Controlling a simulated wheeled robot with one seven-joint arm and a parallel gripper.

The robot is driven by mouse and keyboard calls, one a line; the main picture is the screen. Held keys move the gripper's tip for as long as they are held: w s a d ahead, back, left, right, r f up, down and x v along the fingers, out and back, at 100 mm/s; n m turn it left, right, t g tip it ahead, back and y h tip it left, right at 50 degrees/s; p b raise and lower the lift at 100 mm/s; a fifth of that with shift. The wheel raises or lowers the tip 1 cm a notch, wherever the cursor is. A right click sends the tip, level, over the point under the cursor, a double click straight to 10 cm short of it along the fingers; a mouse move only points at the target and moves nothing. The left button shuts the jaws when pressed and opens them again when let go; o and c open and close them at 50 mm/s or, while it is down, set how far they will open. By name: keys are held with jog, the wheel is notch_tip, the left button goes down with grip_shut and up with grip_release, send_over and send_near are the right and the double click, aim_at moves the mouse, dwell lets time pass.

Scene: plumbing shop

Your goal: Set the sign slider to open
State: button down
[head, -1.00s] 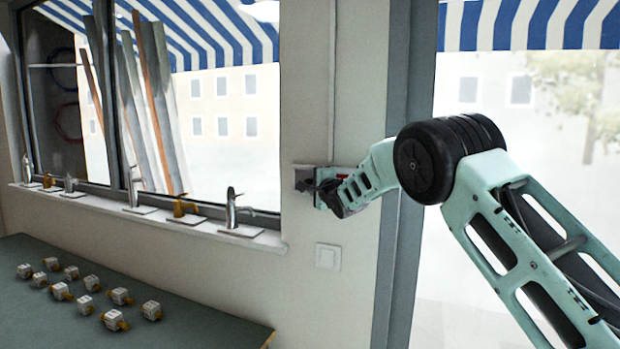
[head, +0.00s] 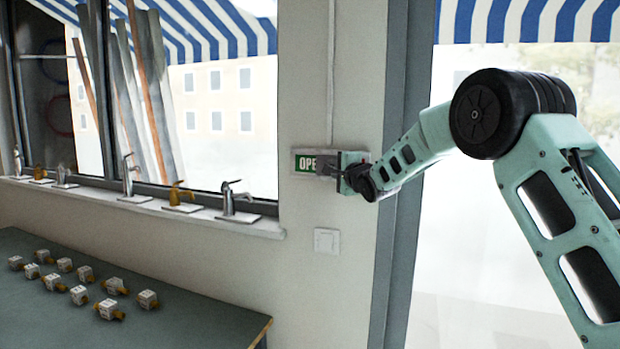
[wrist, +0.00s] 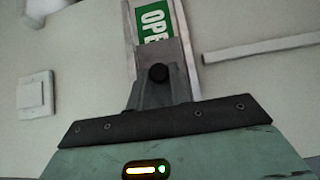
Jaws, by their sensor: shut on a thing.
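The sign (head: 304,162) is a narrow horizontal strip on the wall between the window and the door frame. Its green left part shows the white letters "OPE"; the rest of the word is covered. It also shows in the wrist view (wrist: 152,20), where its far end is green and pale rails run along its sides. My gripper (head: 328,166) is at the sign's right part, shut on the grey slider. In the wrist view my gripper (wrist: 172,50) reaches up to the sign, and the fingers hide much of the slider.
A light switch (head: 327,241) is on the wall below the sign. A window sill (head: 150,205) with several taps is at the left, above a table (head: 190,310) with several small valves. The door frame (head: 400,180) stands close at the right.

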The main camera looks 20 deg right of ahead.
jog(key=s+d, duration=0.2)
jog(key=shift+s+d+b, duration=0.3)
jog(key=c, duration=1.3)
grip_release()
jog(key=shift+s+r, duration=0.15)
jog(key=shift+r, duration=0.05)
jog(key=s+d+b, duration=0.1)
jog(key=s+b, duration=0.1)
jog(key=s, duration=0.3)
jog(key=s+d+b, duration=0.1)
jog(key=s+b, duration=0.1)
jog(key=s, duration=0.4)
jog(key=s+b, duration=0.2)
jog(key=s, duration=0.4)
jog(key=shift+s+d+b, duration=0.15)
jog(key=shift+d+b, duration=0.25)
